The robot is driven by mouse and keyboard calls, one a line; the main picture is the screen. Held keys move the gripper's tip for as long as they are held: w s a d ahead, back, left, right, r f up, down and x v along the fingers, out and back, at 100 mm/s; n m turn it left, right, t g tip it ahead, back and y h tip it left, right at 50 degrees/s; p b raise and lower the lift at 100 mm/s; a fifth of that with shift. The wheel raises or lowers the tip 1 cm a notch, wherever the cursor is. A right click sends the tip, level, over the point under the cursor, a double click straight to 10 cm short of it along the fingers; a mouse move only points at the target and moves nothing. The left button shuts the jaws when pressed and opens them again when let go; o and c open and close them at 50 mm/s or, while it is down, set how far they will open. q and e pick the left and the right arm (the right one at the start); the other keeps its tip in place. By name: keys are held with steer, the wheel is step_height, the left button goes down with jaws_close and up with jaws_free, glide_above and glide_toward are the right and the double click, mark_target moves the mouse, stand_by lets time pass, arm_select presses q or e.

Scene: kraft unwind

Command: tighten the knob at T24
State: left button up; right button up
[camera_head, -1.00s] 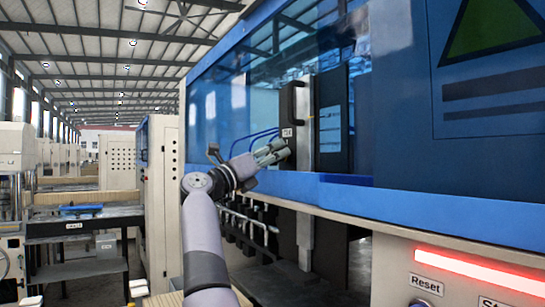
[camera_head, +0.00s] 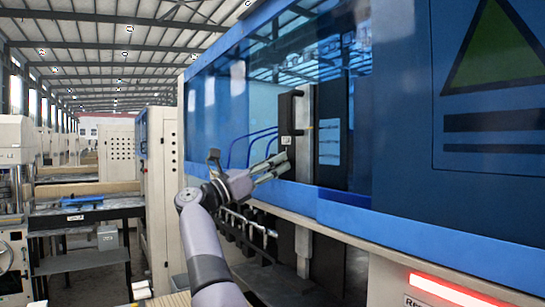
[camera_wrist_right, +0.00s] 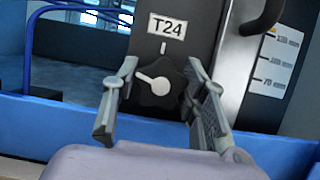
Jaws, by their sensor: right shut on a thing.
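The T24 label (camera_wrist_right: 167,26) is on a dark upright panel in the right wrist view; the small label also shows in the head view (camera_head: 286,140). Below it is a black lobed knob (camera_wrist_right: 172,96) with a white pointer toward the upper left. A white tick mark (camera_wrist_right: 163,48) sits above the knob. My right gripper (camera_wrist_right: 160,100) has one finger on each side of the knob and is shut on it. In the head view my right gripper (camera_head: 272,166) reaches to the panel below the label and covers the knob. My left gripper is not in view.
A blue machine frame (camera_head: 345,196) with clear panels surrounds the opening. A scale plate (camera_wrist_right: 277,60) and a black handle (camera_wrist_right: 262,18) are right of the panel. Blue hoses (camera_head: 240,149) run at its left. A red light strip (camera_head: 455,292) is at lower right.

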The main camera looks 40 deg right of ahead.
steer(key=shift+m+g, duration=0.5)
steer(key=shift+m, duration=0.7)
steer(key=shift+f, duration=0.1)
steer(key=o, duration=1.2)
steer(key=shift+a, duration=0.2)
steer(key=shift+c, duration=0.2)
steer(key=shift+d, duration=0.1)
